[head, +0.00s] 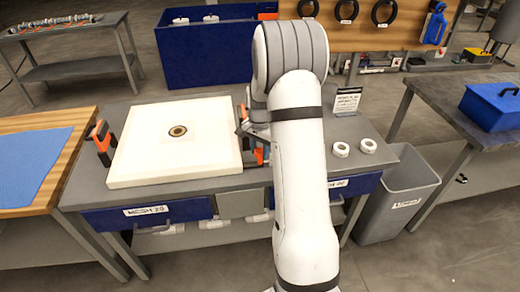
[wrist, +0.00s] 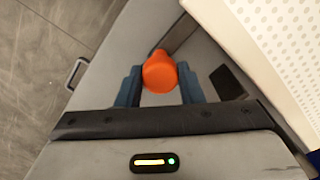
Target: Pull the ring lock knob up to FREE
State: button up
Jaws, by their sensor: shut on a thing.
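The orange round knob (wrist: 159,72), which looks like the ring lock knob, sits between the two blue fingers of my gripper (wrist: 160,90) in the wrist view. The fingers are shut on its sides. Its base and any FREE mark are hidden or cannot be read. In the head view my gripper (head: 254,133) is at the right edge of the white plate (head: 150,165), mostly covered by my arm. A bit of orange shows just below it. How high the knob stands cannot be told.
An orange-and-black clamp (head: 102,140) stands at the plate's left edge. Two white rings (head: 354,147) and a small sign (head: 347,101) are on the bench right of my arm. A grey bin (head: 398,200) stands beside the bench. A drawer handle (wrist: 76,74) shows in the wrist view.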

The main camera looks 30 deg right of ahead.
jog(key=shift+w+r+p, duration=0.1)
jog(key=shift+r+p, duration=0.4)
jog(key=shift+r, duration=0.8)
grip_shut()
jog(key=shift+f, duration=0.1)
jog(key=o, duration=0.9)
grip_release()
jog(key=o, duration=0.3)
notch_tip(320, 180, up, 8)
jog(key=shift+f+b, duration=0.1)
jog(key=shift+b, duration=0.2)
